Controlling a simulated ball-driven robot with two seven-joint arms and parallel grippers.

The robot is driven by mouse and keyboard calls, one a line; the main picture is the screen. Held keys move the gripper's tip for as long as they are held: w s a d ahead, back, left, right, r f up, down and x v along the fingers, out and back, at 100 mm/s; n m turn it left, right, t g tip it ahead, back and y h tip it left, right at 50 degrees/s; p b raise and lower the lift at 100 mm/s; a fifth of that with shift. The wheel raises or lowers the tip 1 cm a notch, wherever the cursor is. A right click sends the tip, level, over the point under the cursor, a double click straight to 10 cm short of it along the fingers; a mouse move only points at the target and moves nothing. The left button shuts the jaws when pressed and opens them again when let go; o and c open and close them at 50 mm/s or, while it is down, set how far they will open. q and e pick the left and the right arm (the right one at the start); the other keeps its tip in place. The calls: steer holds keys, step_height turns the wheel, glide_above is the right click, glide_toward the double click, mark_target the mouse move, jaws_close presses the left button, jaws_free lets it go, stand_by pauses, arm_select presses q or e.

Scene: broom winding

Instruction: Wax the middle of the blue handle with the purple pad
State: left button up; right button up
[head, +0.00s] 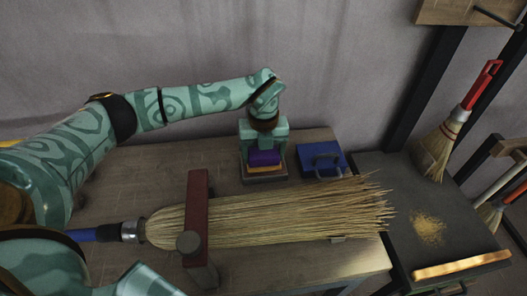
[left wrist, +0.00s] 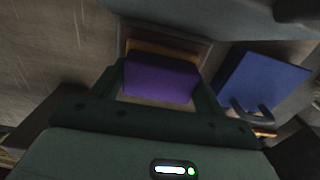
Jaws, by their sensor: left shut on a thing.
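The purple pad (head: 264,157) has a yellow layer along its lower edge and is at a shallow wooden tray (head: 266,179) at the back of the bench. My left gripper (head: 264,151) points down and is shut on the pad, one finger on each side. In the left wrist view the purple pad (left wrist: 160,78) sits between the fingers, over the tray. I cannot tell whether it touches the tray floor. The blue handle (head: 82,235) runs left from the broom's dark collar. My arm hides most of it, including its middle. My right gripper is not in view.
The broom's straw head (head: 290,215) lies across the bench under a red clamp bar (head: 197,205) with a round knob. A blue box with a grey handle (head: 321,158) stands right of the tray. A dark surface (head: 400,190) with straw dust is at right, with hanging brooms beyond.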

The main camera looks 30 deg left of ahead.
mark_target(264, 152)
arm_select(q)
steer(key=shift+r+p, duration=2.9)
steer(key=shift+r, duration=0.7)
steer(key=shift+f, duration=0.15)
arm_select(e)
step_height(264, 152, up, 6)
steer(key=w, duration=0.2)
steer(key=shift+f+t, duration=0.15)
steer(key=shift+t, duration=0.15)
